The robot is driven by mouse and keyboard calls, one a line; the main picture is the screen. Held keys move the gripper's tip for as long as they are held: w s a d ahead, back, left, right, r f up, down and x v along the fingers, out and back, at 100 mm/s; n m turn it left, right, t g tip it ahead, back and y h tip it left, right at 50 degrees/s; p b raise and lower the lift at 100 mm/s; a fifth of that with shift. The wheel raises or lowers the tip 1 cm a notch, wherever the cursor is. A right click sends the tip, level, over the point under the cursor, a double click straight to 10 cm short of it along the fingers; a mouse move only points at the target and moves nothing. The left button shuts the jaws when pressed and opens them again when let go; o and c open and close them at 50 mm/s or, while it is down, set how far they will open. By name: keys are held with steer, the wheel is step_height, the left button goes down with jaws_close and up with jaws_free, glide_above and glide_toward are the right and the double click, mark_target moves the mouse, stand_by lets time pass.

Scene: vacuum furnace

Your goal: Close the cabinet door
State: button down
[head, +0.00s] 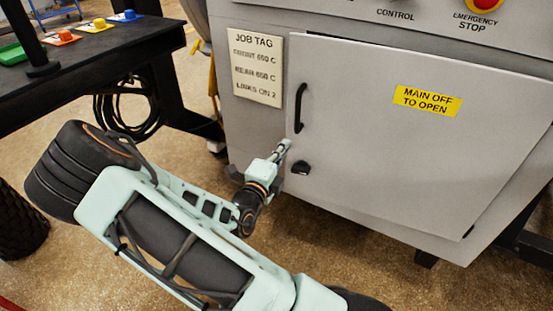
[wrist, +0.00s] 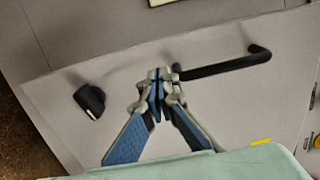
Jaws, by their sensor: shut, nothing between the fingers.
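The grey cabinet door (head: 380,150) fills the front of the cabinet in the head view and lies close to its frame; I cannot tell if it is fully flush. It bears a black bar handle (head: 300,108), a small black latch knob (head: 301,168) and a yellow "MAIN OFF TO OPEN" label (head: 427,101). My gripper (head: 284,147) is at the door's left edge, between handle and knob. In the wrist view my gripper (wrist: 159,74) is shut and empty, its tips by one end of the handle (wrist: 225,66). Contact with the door cannot be told. The knob (wrist: 90,100) is left of the tips.
A job tag (head: 257,68) is on the cabinet left of the door. Above are control markings and a red emergency stop (head: 486,4). A black table (head: 95,45) with coloured pieces stands at upper left, with coiled cable (head: 127,105) below. Brown floor is clear between.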

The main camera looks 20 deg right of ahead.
mark_target(292, 135)
steer(key=x, duration=0.6)
steer(key=shift+f+b, duration=0.1)
steer(key=shift+b, duration=0.3)
steer(key=shift+w+d, duration=0.1)
